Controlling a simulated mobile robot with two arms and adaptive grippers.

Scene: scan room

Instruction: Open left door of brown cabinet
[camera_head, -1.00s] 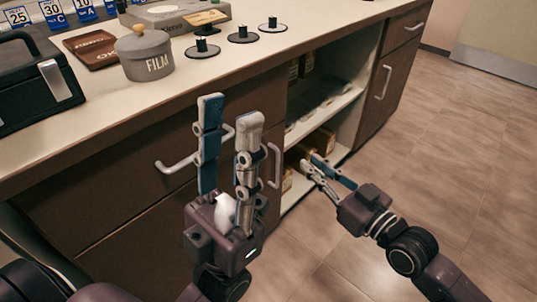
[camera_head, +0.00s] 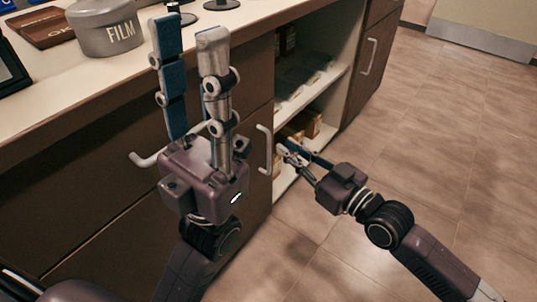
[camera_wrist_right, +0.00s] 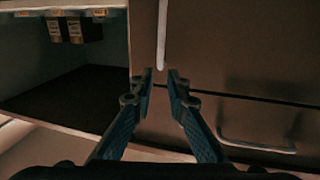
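The brown cabinet's left door (camera_head: 255,200) is shut, left of the open shelves and partly hidden by my left gripper. Its upright pale handle (camera_head: 266,150) is near the door's right edge; it also shows in the right wrist view (camera_wrist_right: 162,35). My right gripper (camera_head: 288,147) is just right of the handle in the head view. In the right wrist view its fingers are apart, with the handle's end between the fingertips in the picture; contact cannot be told. My left gripper (camera_head: 190,28) points up in front of the cabinet, fingers apart and empty.
A drawer handle (camera_head: 150,158) sticks out at left. Open shelves (camera_head: 310,95) with small boxes (camera_head: 305,123) lie right of the door. The right door has its own handle (camera_head: 368,57). A grey FILM pot (camera_head: 105,28) stands on the counter. The floor at right (camera_head: 450,130) is clear.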

